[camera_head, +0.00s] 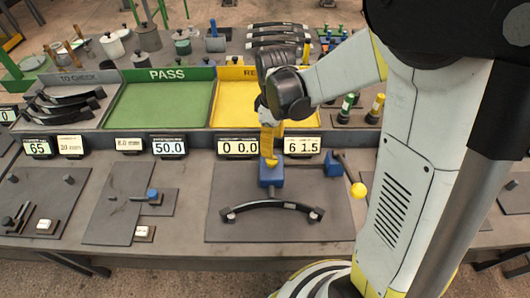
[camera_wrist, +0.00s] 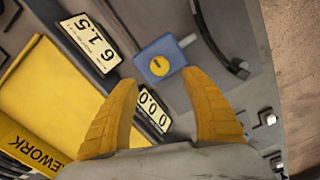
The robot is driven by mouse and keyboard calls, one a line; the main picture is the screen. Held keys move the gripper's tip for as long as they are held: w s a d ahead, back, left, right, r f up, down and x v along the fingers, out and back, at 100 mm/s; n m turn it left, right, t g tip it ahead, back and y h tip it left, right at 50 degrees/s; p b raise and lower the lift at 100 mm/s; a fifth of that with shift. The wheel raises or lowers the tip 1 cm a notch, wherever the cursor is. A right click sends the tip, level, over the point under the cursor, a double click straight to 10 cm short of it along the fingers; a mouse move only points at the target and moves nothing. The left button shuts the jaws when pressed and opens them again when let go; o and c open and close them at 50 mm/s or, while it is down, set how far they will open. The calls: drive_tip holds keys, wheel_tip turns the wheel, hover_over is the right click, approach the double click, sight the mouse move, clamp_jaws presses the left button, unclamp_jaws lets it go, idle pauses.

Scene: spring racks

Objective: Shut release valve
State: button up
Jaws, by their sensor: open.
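A blue block (camera_head: 270,180) stands on the grey plate of the middle station. In the wrist view, a round yellow knob (camera_wrist: 160,65) with a dark mark sits on this blue block (camera_wrist: 178,52); it looks like the release valve. My gripper (camera_head: 270,152) is above the block, pointing down. In the wrist view my gripper (camera_wrist: 158,79) is open, with its two yellow fingers apart and nothing between them. The knob lies just beyond the fingertips, roughly midway between them. In the head view the fingers partly hide the knob, and I cannot tell whether they touch it.
A black leaf spring (camera_head: 272,206) lies in front of the block. A yellow ball handle (camera_head: 358,189) stands to the right, near my arm. Displays (camera_head: 238,147) reading 0 0.0 and 6 1.5 (camera_head: 303,146) stand behind. The yellow rework tray (camera_head: 230,105) and green pass tray (camera_head: 160,105) lie further back.

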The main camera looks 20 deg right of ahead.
sight(272, 159)
wheel_tip(272, 159, down, 8)
drive_tip(key=shift+f+b, duration=0.25)
drive_tip(key=shift+b, duration=0.85)
drive_tip(key=shift+c, duration=0.5)
clamp_jaws()
